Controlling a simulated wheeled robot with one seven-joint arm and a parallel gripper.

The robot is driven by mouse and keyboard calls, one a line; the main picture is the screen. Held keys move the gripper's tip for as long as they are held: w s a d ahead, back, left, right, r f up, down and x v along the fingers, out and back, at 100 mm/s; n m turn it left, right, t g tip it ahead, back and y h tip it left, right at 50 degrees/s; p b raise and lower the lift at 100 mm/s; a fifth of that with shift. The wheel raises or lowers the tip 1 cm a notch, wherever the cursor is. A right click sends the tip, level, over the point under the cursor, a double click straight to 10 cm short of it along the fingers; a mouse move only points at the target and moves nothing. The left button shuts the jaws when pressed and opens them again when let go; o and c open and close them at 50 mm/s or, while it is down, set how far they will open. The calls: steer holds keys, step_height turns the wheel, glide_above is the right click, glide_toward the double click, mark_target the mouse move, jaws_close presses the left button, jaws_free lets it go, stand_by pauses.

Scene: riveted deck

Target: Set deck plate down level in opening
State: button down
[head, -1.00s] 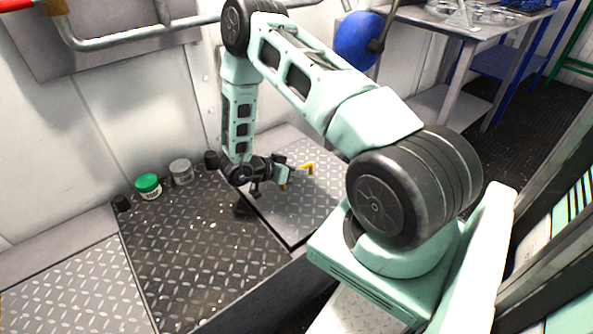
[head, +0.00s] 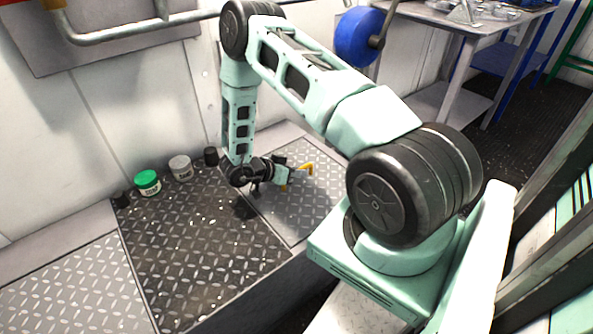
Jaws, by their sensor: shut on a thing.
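The deck plate (head: 308,215) is a grey diamond-patterned panel with a yellow handle (head: 307,168), right of centre beside my base. It looks about level with the dark deck section on its left; any small gap or tilt at its edges is too fine to tell. My gripper (head: 287,179) is low over the plate, shut at the yellow handle. The wrist partly hides the grip and the plate's far left part. The opening cannot be seen apart from the plate's outline.
A dark, speckled deck section (head: 195,260) lies left of the plate, with a lighter one (head: 70,290) beyond. A green-lidded pot (head: 147,183), a grey pot (head: 181,168) and dark cups stand along the wall. A pipe rail (head: 130,36) runs above. A metal table (head: 460,30) stands back right.

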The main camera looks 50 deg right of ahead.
steer(key=c, duration=1.3)
jaws_free()
steer(key=shift+c, duration=0.2)
steer(key=p+v, duration=0.3)
steer(key=v, duration=1.4)
steer(key=shift+a+p, duration=0.2)
steer(key=shift+p, duration=0.2)
steer(key=shift+w, duration=0.15)
